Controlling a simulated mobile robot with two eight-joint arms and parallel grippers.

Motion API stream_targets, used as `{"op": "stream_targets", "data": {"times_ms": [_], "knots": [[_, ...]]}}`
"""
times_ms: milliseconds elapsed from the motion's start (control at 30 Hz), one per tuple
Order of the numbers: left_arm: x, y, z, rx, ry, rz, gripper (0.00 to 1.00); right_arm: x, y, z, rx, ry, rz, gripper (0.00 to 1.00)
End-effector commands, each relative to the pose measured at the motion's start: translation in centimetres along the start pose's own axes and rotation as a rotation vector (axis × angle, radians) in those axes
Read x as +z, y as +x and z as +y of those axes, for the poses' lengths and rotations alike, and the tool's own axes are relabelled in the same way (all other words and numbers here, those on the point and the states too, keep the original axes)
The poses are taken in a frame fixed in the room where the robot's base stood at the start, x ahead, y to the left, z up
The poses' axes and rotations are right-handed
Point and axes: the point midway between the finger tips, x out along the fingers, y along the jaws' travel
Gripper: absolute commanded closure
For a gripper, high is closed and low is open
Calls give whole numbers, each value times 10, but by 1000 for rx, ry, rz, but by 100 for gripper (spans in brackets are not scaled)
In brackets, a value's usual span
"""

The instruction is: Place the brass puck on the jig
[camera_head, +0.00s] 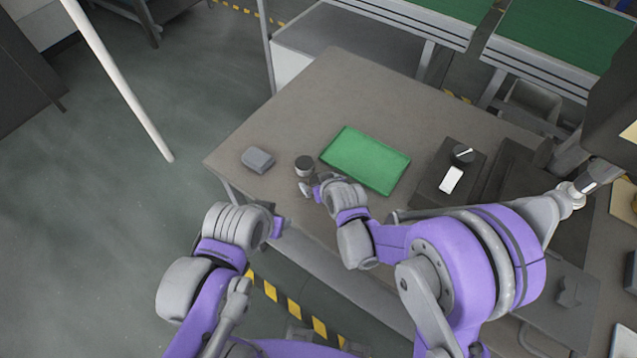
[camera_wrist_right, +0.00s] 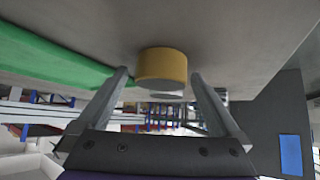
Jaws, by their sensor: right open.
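The brass puck (camera_wrist_right: 162,67) shows in the right wrist view as a short yellow cylinder against the grey table surface. It appears between and beyond the two fingertips of my right gripper (camera_wrist_right: 160,78). The fingers are apart, with no visible contact on the puck. In the head view my right gripper (camera_head: 308,189) is low over the table's near edge, beside a small dark-topped cylinder (camera_head: 304,165), likely the puck. My left gripper (camera_head: 277,227) is off the table's near side; its jaws cannot be made out. I cannot tell which thing is the jig.
On the grey table (camera_head: 345,85), a green tray (camera_head: 342,146) lies right of the cylinder and a small grey block (camera_head: 258,159) left of it. A black box (camera_head: 436,182) with a round knob and white piece stands farther right. The table's far left is clear.

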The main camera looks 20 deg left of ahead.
Motion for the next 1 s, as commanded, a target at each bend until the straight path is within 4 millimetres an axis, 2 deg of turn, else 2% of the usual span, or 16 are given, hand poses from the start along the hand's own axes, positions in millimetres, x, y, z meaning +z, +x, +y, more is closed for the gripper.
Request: {"op": "stream_targets", "data": {"times_ms": [200,733,767,1000], "knots": [[0,0,0,0,0,0,50,0,0,0,0,0,0,2],[0,0,0,0,0,0,50,0,0,0,0,0,0,97],[0,0,0,0,0,0,50,0,0,0,0,0,0,100],[0,0,0,0,0,0,50,-1,0,0,0,0,2,100]]}}
